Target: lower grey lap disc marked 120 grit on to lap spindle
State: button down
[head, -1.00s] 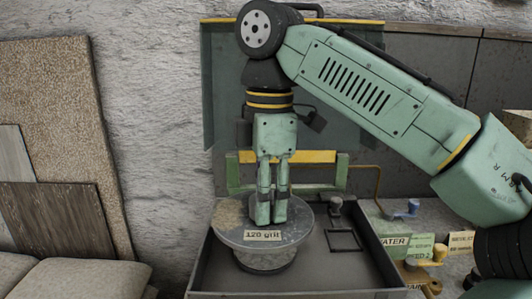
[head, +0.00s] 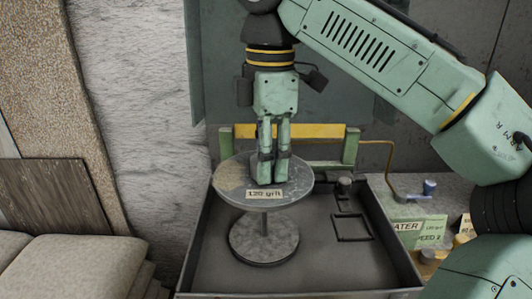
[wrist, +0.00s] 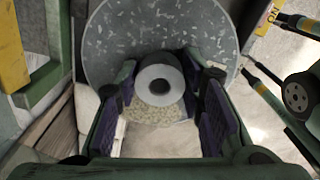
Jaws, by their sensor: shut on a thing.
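The grey speckled lap disc (head: 235,190) with a "120 grit" label on its front rim hangs level in the head view. My gripper (head: 273,172) points straight down and is shut on the disc's centre. In the wrist view my fingers (wrist: 161,90) flank a pale round hub with a dark centre, and the disc (wrist: 120,45) spreads behind it. Below the disc stands a round grey base (head: 264,245) with a thin upright post, the lap spindle (head: 264,222). A clear gap shows between disc and base. The post's top is hidden by the disc.
The spindle stands in a dark open tray (head: 340,275) with raised walls. A green frame with a yellow bar (head: 310,132) rises behind. A small knob (head: 344,186) and a bent pipe (head: 390,165) are to the right. Grey cushions (head: 75,265) lie left.

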jog(key=b, duration=0.1)
send_over(267, 234)
jog(key=shift+f, duration=2.15)
jog(key=shift+p, duration=0.7)
jog(key=shift+f+b, duration=1.8)
jog(key=shift+f, duration=2.45)
jog(key=c, duration=1)
grip_release()
jog(key=shift+r, duration=0.15)
jog(key=r+p, duration=0.1)
jog(key=p, duration=0.2)
jog(key=shift+r, duration=1.4)
